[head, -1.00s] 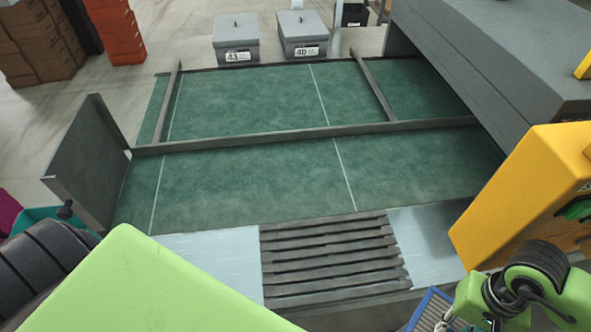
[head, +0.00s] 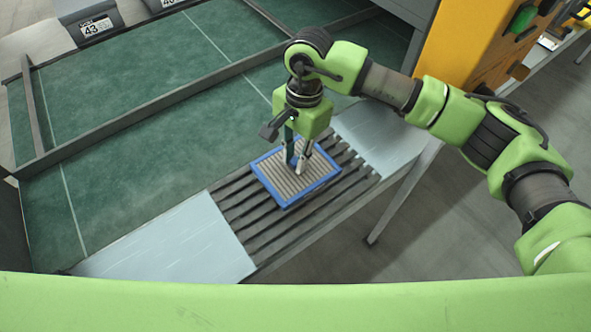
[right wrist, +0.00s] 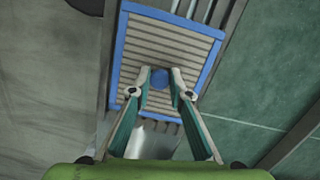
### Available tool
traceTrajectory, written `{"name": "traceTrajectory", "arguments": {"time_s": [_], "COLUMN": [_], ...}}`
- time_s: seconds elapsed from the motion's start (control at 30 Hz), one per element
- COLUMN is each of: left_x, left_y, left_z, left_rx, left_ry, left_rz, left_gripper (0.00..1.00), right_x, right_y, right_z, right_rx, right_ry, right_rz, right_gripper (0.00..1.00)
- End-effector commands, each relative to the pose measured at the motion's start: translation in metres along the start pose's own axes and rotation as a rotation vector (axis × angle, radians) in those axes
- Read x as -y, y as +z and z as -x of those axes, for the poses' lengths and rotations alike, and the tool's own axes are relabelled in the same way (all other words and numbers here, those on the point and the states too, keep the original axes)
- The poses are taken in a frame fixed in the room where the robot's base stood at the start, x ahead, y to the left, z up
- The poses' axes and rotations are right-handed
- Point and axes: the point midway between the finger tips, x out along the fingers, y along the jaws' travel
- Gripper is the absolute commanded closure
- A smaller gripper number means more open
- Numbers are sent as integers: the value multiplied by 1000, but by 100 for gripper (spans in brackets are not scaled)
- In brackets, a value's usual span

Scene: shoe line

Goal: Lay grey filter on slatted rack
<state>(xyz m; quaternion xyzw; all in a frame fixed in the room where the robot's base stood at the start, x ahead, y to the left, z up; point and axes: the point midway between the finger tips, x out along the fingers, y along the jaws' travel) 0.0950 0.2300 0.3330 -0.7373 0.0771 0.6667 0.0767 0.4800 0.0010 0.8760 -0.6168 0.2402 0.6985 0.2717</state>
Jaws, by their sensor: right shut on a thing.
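The grey filter (head: 283,189) is a flat pleated panel in a blue frame. It lies level over the slatted rack (head: 255,226), towards the rack's right part. I cannot tell whether it rests on the slats or is just above them. My right gripper (head: 296,167) points down at the filter's middle. In the right wrist view its fingers (right wrist: 160,78) are shut on the filter's round blue knob (right wrist: 160,79). The filter (right wrist: 200,59) hides part of the rack there. My left gripper is not in view.
Pale smooth plates flank the rack, one on the left (head: 170,245) and one on the right (head: 385,130). A green conveyor surface (head: 150,120) with grey rails lies behind. A yellow housing (head: 465,50) stands at the right. Bare slats show left of the filter.

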Motion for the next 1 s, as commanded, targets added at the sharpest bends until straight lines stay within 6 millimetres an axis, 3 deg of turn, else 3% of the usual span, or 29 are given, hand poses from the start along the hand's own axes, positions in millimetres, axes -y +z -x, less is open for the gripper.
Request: {"name": "traceTrajectory", "arguments": {"time_s": [0.43,0.8,0.83,0.87,1.0], "left_x": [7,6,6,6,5], "left_y": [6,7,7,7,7], "left_z": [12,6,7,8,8], "left_rx": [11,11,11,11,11], "left_ry": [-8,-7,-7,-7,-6], "left_rz": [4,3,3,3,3], "left_gripper": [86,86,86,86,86], "right_x": [0,0,0,0,0], "right_y": [-6,-8,-7,-7,-7], "right_z": [-48,-54,-53,-53,-53], "right_rx": [1,-2,-2,-2,-2], "right_ry": [1,-2,-1,-1,-1], "right_rz": [1,2,2,2,2], "right_gripper": [100,100,77,69,65]}}
